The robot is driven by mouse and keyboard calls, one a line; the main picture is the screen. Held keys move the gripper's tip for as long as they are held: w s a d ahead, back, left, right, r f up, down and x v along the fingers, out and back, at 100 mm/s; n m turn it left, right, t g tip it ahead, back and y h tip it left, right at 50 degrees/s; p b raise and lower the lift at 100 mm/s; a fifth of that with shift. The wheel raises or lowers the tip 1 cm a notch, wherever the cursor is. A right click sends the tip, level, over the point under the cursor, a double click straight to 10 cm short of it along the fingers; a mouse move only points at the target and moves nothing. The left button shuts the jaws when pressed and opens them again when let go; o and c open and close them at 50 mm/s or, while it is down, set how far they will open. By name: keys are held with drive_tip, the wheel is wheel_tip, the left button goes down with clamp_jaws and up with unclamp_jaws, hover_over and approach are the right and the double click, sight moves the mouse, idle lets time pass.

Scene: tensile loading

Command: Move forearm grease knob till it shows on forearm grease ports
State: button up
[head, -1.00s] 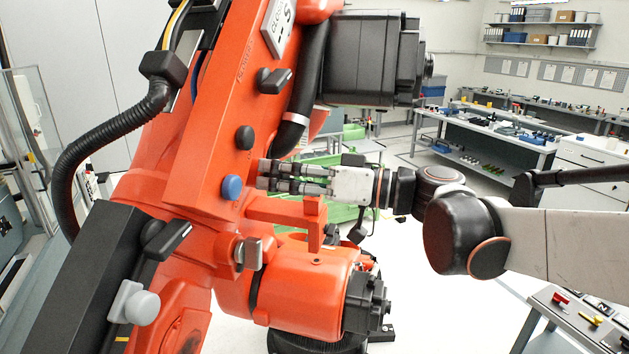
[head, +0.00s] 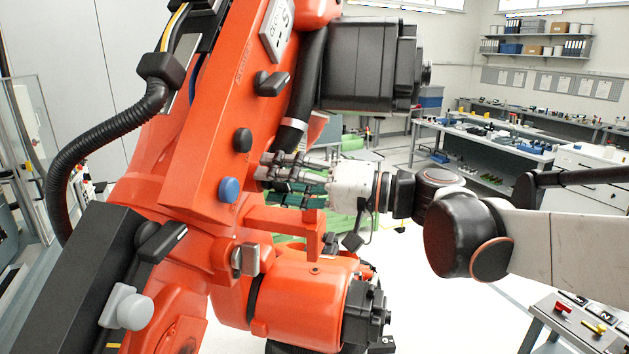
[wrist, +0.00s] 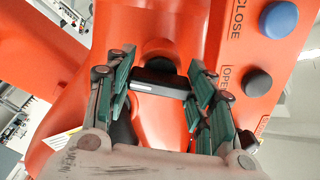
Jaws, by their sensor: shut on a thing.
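A black bar-shaped knob (wrist: 160,82) on the orange machine (wrist: 185,25) sits between my gripper's (wrist: 160,72) two green-padded fingers in the wrist view. I take it for the forearm grease knob. My gripper is shut on it, with a finger at each end of the bar. In the head view my gripper (head: 265,172) reaches in from the right to the machine's forearm (head: 215,130), and the knob is hidden there. No marking that reads as grease ports can be made out in either view.
A blue button (wrist: 278,19) by "CLOSE" and a black button (wrist: 257,81) by "OPEN" are close to the right finger. In the head view, an orange bracket (head: 285,220) lies just below my gripper and a black motor (head: 368,65) above.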

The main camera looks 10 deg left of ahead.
idle(0.3)
drive_tip(key=o, duration=1.1)
drive_tip(key=d, duration=0.4)
drive_tip(key=s+d, duration=0.1)
drive_tip(key=d, duration=0.7)
drive_tip(key=shift+s, duration=0.35)
